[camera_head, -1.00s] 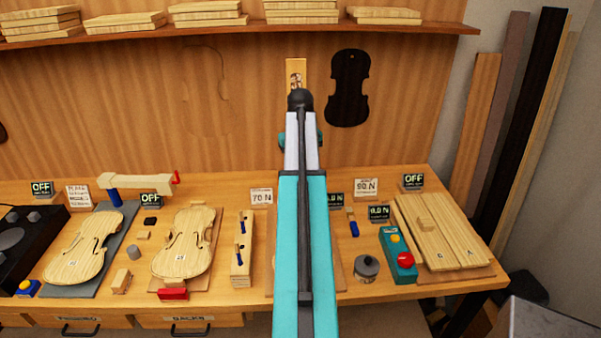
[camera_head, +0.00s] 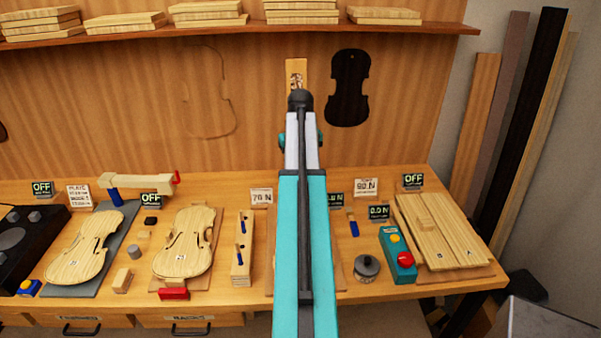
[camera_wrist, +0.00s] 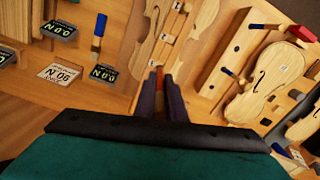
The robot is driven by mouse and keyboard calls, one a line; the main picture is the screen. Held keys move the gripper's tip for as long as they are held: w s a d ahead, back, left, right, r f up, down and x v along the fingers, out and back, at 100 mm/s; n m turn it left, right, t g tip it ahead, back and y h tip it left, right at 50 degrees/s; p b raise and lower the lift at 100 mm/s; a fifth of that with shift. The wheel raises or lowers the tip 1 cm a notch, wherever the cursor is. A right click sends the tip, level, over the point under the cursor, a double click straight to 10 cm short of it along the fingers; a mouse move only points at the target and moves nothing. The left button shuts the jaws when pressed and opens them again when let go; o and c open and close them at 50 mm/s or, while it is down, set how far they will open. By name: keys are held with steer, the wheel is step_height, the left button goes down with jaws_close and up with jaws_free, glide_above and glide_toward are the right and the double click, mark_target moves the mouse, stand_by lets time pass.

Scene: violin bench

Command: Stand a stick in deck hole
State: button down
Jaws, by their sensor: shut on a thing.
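My gripper (camera_wrist: 160,82) shows in the wrist view with its two dark fingers close together. Between the tips is a narrow orange-red piece, mostly hidden; I cannot tell whether it is a stick. A long wooden block (camera_wrist: 231,62) with dark round holes lies to its right, with blue-ended pieces at it. That block (camera_head: 242,270) also shows in the head view, left of my arm. A stick with a blue end (camera_wrist: 98,38) is at the upper left of the wrist view. In the head view my arm hides the gripper and the bench behind it. No hole clearly marked as the deck hole shows.
Violin plates (camera_head: 185,258) lie on the bench left of the block. A round grey pot (camera_head: 367,268), a teal button box (camera_head: 398,262) and paired boards (camera_head: 435,235) stand right of my arm. Small sign displays (camera_head: 413,180) stand along the back.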

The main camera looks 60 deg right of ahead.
steer(key=shift+f+b, duration=1.55)
steer(key=shift+f, duration=2.45)
stand_by(1.2)
steer(key=shift+r, duration=0.15)
steer(key=shift+r+p, duration=0.45)
steer(key=shift+r, duration=0.05)
steer(key=shift+r+p, duration=1.55)
steer(key=shift+r, duration=1.35)
